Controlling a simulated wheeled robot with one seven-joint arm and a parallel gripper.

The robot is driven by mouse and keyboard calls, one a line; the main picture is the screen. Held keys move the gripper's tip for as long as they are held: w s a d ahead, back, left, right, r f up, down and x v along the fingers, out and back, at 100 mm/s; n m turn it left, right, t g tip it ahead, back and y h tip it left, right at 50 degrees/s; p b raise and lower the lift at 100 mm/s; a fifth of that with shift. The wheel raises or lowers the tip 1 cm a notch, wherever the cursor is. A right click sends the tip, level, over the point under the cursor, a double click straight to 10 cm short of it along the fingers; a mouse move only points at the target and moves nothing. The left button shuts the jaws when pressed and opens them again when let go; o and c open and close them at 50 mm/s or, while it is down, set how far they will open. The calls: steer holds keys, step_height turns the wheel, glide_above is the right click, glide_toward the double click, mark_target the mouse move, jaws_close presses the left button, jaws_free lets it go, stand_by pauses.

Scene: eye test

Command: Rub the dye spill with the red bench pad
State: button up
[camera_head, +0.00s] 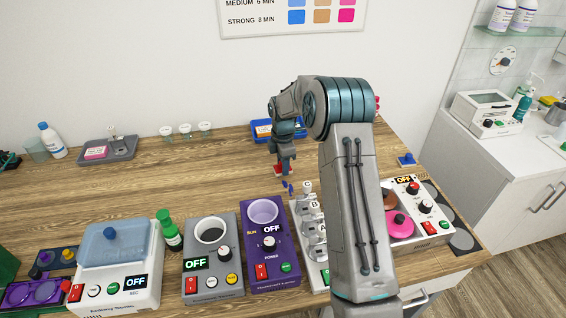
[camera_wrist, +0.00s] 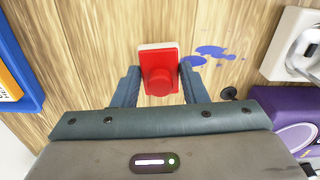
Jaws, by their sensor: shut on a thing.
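The red bench pad (camera_wrist: 160,62), a red block with a round knob and a pale edge, is between the fingers of my gripper (camera_wrist: 160,88) in the wrist view. My gripper is shut on it. In the head view my gripper (camera_head: 283,168) points down over the bench, with a bit of the red pad (camera_head: 279,170) showing. The dye spill (camera_wrist: 211,52) is several blue-violet blotches on the wood, just right of the pad in the wrist view. In the head view the spill (camera_head: 288,187) lies just below my gripper. I cannot tell whether the pad touches the bench.
A blue tray (camera_head: 262,129) stands behind my gripper. A purple device (camera_head: 266,245) and a white stand with lettered parts (camera_head: 313,240) are close in front of the spill. A grey device (camera_head: 212,255) stands further left. Bare wood (camera_head: 190,165) lies left of my gripper.

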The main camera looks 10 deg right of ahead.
mark_target(286, 183)
steer(key=shift+f+b, duration=0.65)
steer(key=shift+f, duration=0.35)
stand_by(0.3)
steer(key=shift+s+r+b, duration=0.15)
steer(key=shift+s+b, duration=0.4)
steer(key=shift+s, duration=1.35)
steer(key=shift+s+f+b, duration=0.15)
steer(key=shift+s+b, duration=0.25)
steer(key=shift+s, duration=1.45)
steer(key=shift+s+f+b, duration=0.15)
steer(key=shift+s+b, duration=0.2)
steer(key=shift+s, duration=1.5)
steer(key=shift+w+r+p, duration=0.15)
steer(key=shift+w+p, duration=0.55)
steer(key=shift+w, duration=1.75)
steer(key=shift+w+r+p, duration=0.1)
steer(key=shift+w+p, duration=0.55)
steer(key=shift+w, duration=2.5)
